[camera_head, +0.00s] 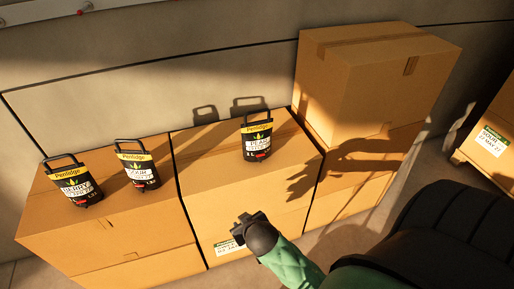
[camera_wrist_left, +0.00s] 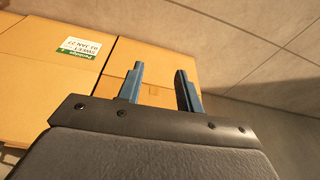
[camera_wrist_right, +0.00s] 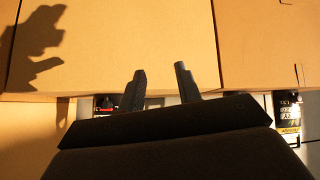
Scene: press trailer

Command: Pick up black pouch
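Three black pouches with yellow bands and loop handles stand on the cardboard boxes in the head view: one at the left (camera_head: 76,184), one beside it (camera_head: 138,168) and one on the middle box (camera_head: 257,138). My right gripper (camera_head: 240,224) is in front of the middle box, below its pouch, apart from all pouches. In the right wrist view its fingers (camera_wrist_right: 159,69) are open and empty; parts of two pouches (camera_wrist_right: 288,118) show upside down beyond them. My left gripper (camera_wrist_left: 159,70) is open and empty, facing boxes and wall; it is outside the head view.
A taller box stack (camera_head: 355,85) stands right of the pouches. The wall (camera_head: 150,70) runs close behind. Another labelled box (camera_head: 492,140) is at the far right. A box with a green-white label (camera_wrist_left: 82,47) shows in the left wrist view. Shadows fall across the boxes.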

